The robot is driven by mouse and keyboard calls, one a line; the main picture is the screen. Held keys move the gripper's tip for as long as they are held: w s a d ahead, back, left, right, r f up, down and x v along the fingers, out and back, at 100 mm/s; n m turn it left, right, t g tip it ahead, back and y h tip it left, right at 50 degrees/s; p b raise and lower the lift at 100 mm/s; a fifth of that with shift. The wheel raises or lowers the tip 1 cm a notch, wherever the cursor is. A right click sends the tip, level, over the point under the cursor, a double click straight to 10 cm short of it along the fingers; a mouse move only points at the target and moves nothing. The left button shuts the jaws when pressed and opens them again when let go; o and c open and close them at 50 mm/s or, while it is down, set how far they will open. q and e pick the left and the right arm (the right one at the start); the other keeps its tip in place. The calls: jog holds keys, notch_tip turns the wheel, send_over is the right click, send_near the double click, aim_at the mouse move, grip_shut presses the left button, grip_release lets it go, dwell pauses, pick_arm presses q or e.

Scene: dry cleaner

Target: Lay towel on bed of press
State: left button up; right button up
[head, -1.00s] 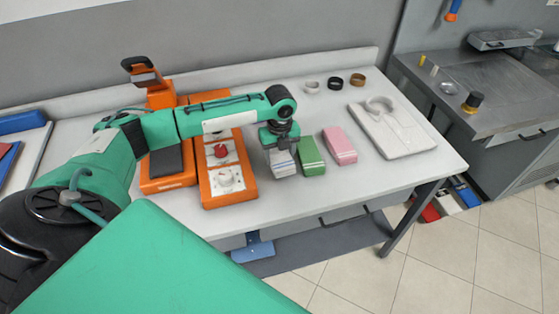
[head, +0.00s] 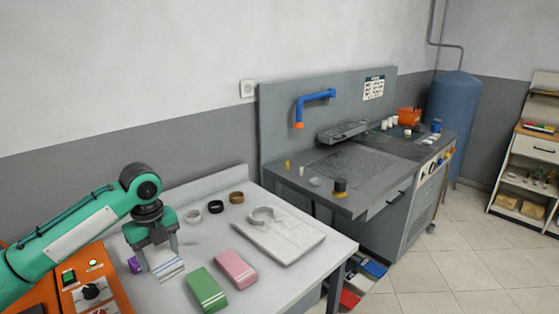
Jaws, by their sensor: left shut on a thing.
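My left gripper (head: 158,252) points down at the lower left and is shut on a white folded towel (head: 166,266) with blue stripes. The towel shows higher in the picture than its place in line with the green and pink folded towels, so it looks lifted off the table. A green folded towel (head: 207,290) and a pink one (head: 236,268) lie to its right. Left of it is part of an orange machine (head: 112,285) with a green lamp and a dark knob; the rest is cut off or behind my arm. No press bed is visible now. My right gripper is not in view.
Several rings (head: 215,206) stand at the table's back edge. A whitish slab (head: 290,243) with a ring on it lies to the right on the white table (head: 262,290). A grey workbench (head: 340,178) with a blue arm stands beyond.

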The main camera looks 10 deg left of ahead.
pick_arm(q)
jog(key=s+d+f+n, duration=0.5)
jog(key=s+d+n, duration=0.1)
jog(key=n, duration=0.6)
jog(key=s+d+f+n, duration=0.5)
jog(key=s+d+n, duration=0.1)
jog(key=n, duration=0.7)
jog(key=shift+d+f, duration=0.25)
jog(key=shift+d, duration=0.4)
jog(key=shift+s, duration=0.1)
